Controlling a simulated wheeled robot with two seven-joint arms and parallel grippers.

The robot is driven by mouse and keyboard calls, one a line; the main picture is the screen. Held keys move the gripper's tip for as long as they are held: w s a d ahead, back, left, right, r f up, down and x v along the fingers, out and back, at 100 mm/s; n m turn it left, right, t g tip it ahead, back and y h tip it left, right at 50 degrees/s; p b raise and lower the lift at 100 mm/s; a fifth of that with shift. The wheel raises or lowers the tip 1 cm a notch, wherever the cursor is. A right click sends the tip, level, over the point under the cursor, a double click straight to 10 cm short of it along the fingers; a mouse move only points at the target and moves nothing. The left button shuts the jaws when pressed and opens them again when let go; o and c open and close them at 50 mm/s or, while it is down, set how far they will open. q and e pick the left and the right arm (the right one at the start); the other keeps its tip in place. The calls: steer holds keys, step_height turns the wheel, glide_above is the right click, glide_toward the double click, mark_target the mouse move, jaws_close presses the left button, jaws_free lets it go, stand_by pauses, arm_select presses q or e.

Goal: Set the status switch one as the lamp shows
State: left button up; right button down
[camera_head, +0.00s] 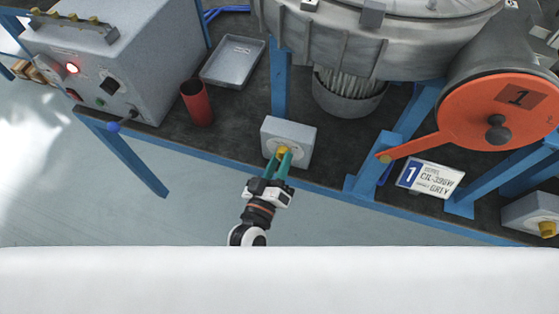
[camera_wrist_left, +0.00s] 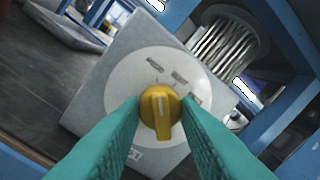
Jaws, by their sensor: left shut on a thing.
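A light grey switch box (camera_head: 298,133) stands at the front edge of the bench. Its yellow knob (camera_head: 283,150) sits on a round pale plate (camera_wrist_left: 125,75) with several small labels, too small to read. My left gripper (camera_head: 283,157) has teal fingers shut on the knob, one finger each side. In the left wrist view the knob (camera_wrist_left: 160,108) has a white mark on its face, its narrow end towards the bottom. My right gripper is not in view.
A red cup (camera_head: 197,103) and a grey tray (camera_head: 232,62) stand left of the box. An orange disc with a lever (camera_head: 475,110), a sign (camera_head: 430,178) marked 1, and another switch box (camera_head: 528,212) are at right. Blue frame legs (camera_head: 281,80) rise behind.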

arm_select(q)
steer(key=o, duration=1)
steer(key=b+v, duration=0.1)
steer(key=v, duration=1.1)
